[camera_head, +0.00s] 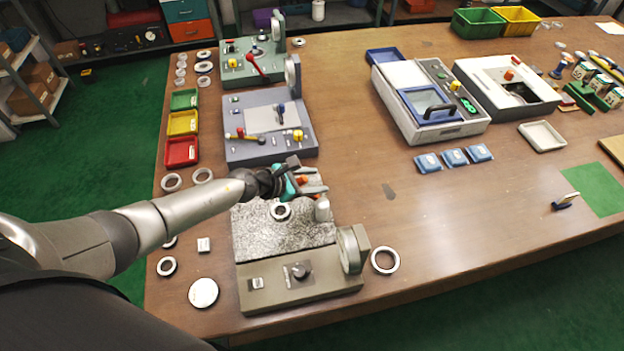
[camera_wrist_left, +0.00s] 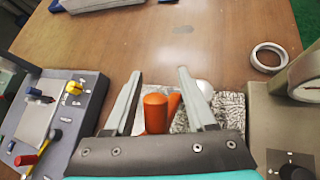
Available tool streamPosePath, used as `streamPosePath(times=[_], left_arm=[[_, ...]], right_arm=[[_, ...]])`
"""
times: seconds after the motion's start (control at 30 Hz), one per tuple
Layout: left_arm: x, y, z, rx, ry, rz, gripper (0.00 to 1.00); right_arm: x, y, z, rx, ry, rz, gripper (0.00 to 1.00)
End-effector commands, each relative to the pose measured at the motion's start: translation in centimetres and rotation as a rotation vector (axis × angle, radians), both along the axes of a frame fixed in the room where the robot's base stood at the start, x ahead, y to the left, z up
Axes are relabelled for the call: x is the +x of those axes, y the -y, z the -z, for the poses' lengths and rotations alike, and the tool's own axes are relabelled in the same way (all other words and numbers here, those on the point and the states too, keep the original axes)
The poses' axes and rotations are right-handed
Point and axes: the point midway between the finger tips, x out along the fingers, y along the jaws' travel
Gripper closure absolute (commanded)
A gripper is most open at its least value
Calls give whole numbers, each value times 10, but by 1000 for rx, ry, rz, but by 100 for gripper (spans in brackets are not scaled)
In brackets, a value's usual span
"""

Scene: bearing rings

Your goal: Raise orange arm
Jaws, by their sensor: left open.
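My left gripper (camera_head: 318,179) is over the back edge of the granite plate. In the wrist view its two fingers (camera_wrist_left: 160,74) are spread, with the orange cylinder between them in the picture. I cannot tell whether either finger touches it. The lower end of the orange part is hidden by the gripper body. My right gripper is not in view.
A metal ring (camera_head: 280,211) lies on the granite near the gripper. A pale cylinder (camera_head: 322,209) stands at the plate's back right corner. A grey-blue station (camera_head: 240,151) with levers is just behind. Another ring (camera_head: 385,261) lies right of the station. The table's middle is mostly clear.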

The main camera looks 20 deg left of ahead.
Motion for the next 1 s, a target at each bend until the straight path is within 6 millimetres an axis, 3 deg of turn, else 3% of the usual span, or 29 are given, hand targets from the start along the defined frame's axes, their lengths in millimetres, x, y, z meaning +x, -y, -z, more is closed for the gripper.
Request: streamPosePath(times=[0.17,0.57,1.0], left_arm=[[-5,-6,-7,3,3,-1,44],[-53,-37,-45,3,-1,1,44],[-98,-66,-79,0,-1,1,44]], right_arm=[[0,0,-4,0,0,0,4],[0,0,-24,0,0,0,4],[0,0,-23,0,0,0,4]])
